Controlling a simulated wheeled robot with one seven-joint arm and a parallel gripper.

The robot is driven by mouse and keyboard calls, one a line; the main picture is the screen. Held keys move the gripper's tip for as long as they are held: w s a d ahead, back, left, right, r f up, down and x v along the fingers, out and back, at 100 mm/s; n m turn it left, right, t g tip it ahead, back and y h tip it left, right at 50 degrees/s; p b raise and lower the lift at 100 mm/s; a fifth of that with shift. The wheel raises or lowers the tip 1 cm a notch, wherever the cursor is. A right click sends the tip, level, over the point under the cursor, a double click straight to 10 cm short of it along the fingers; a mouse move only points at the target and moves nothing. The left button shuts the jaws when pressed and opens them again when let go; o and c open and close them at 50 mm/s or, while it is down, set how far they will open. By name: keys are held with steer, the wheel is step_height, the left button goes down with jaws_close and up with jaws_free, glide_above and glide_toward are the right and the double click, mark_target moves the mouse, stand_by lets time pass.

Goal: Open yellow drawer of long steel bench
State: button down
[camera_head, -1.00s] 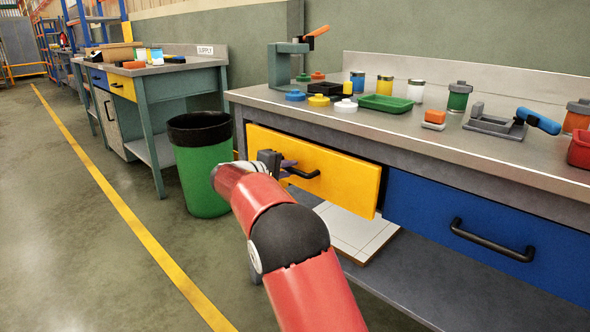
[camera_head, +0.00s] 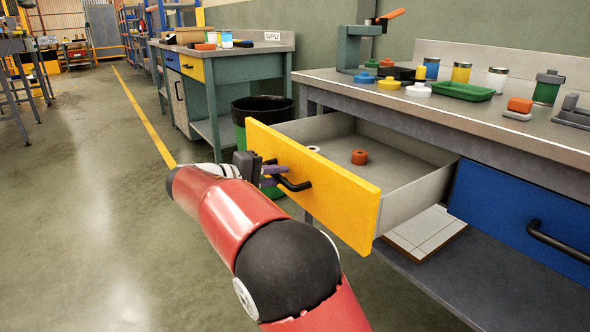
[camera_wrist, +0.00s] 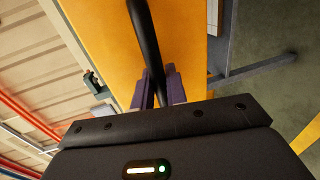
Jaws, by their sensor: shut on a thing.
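The yellow drawer (camera_head: 312,186) of the long steel bench (camera_head: 560,148) stands pulled well out, its grey inside showing. An orange-red ring-like part (camera_head: 359,157) and a small white part (camera_head: 313,148) lie in it. My gripper (camera_head: 272,176) is at the drawer's front, shut on the black bar handle (camera_head: 296,186). In the wrist view the handle (camera_wrist: 146,40) runs between the two purple-grey fingers of my gripper (camera_wrist: 159,88), against the yellow front. My red and black arm hides part of the floor below.
A green bin (camera_head: 262,112) with a black rim stands behind the drawer's left end. A blue drawer (camera_head: 520,225) to the right is shut. Bottles, a green tray (camera_head: 463,91) and tools stand on the bench top. The floor to the left is clear.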

steer(key=shift+s+a+f, duration=0.1)
steer(key=shift+s+a, duration=0.45)
steer(key=shift+a, duration=0.2)
steer(key=c, duration=1.5)
jaws_free()
steer(key=shift+a, duration=0.1)
steer(key=v, duration=0.7)
steer(key=shift+s+a+p, duration=0.25)
steer(key=shift+p, duration=0.05)
steer(key=shift+a, duration=0.1)
